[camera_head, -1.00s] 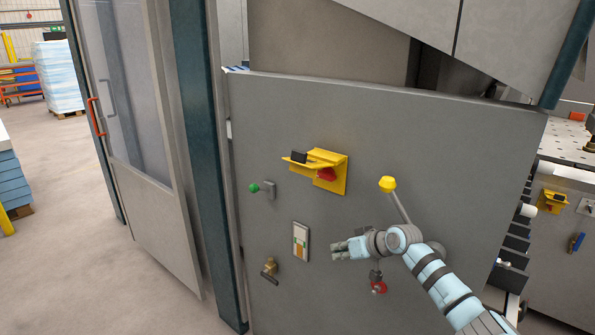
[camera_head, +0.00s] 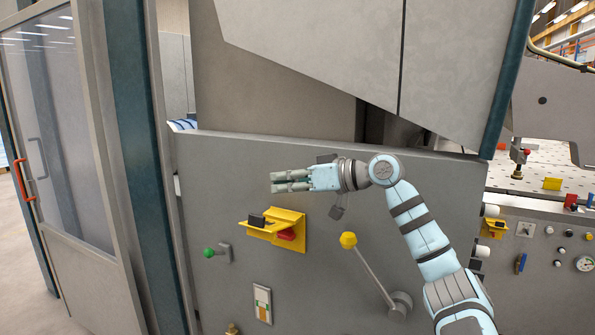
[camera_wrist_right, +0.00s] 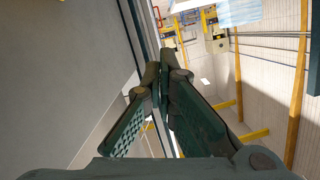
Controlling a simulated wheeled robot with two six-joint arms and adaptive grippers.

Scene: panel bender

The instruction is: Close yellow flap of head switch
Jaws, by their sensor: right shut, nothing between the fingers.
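The head switch is a yellow bracket (camera_head: 298,236) on the grey panel, with a red switch part (camera_head: 287,235) on it. Its yellow flap (camera_head: 258,230) sticks outward to the left, lifted clear of the red part, with a black block (camera_head: 257,220) on top. My right gripper (camera_head: 273,182) is above the flap, apart from it, pointing left with its fingers shut and empty. In the right wrist view, the fingers (camera_wrist_right: 165,65) meet at their tips, and the switch does not show. My left gripper is not in view.
A lever with a yellow knob (camera_head: 348,240) juts from the panel right of the switch, below my right arm. A green-knobbed switch (camera_head: 209,253) is to the left, and a small label plate (camera_head: 262,303) is below. A glazed door (camera_head: 55,130) stands at far left.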

